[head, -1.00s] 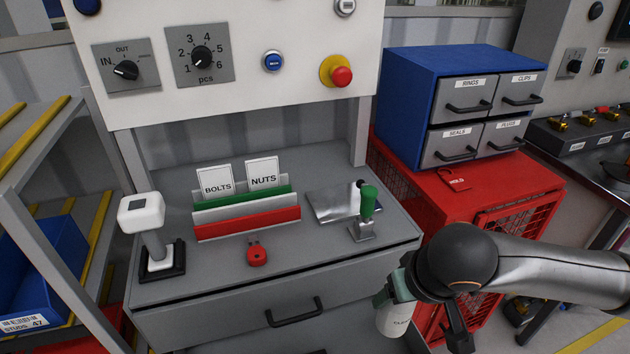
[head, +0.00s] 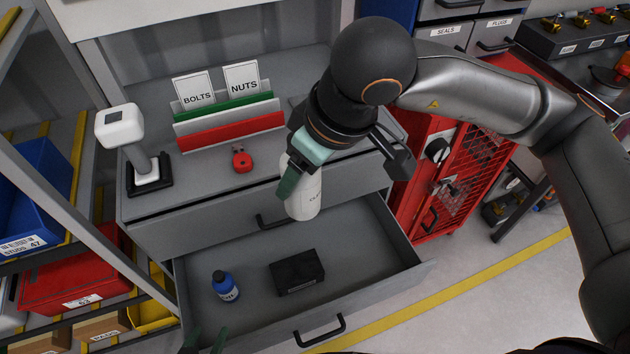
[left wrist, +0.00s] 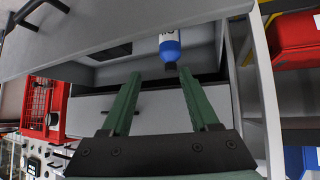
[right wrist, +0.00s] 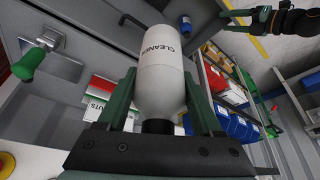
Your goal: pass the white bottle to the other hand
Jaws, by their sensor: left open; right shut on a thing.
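The white bottle (head: 303,192) is in my right gripper (head: 290,172), in front of the cabinet and above the open drawer. In the right wrist view the white bottle (right wrist: 160,75) reads "CLEANER", and its dark neck lies between the shut fingers (right wrist: 160,100). Only the green fingertips of my left gripper (head: 205,340) show at the bottom of the head view, apart and empty. In the left wrist view the left fingers (left wrist: 160,78) are wide open with nothing between them. The left gripper also shows in the right wrist view (right wrist: 236,19), well away from the bottle.
The open drawer (head: 405,262) holds a blue bottle (head: 225,287) and a black box (head: 297,272). A red padlock (head: 241,160), a scanner on a stand (head: 130,135) and a file rack (head: 228,125) stand on the cabinet top. A red cage cabinet (head: 470,170) is at right.

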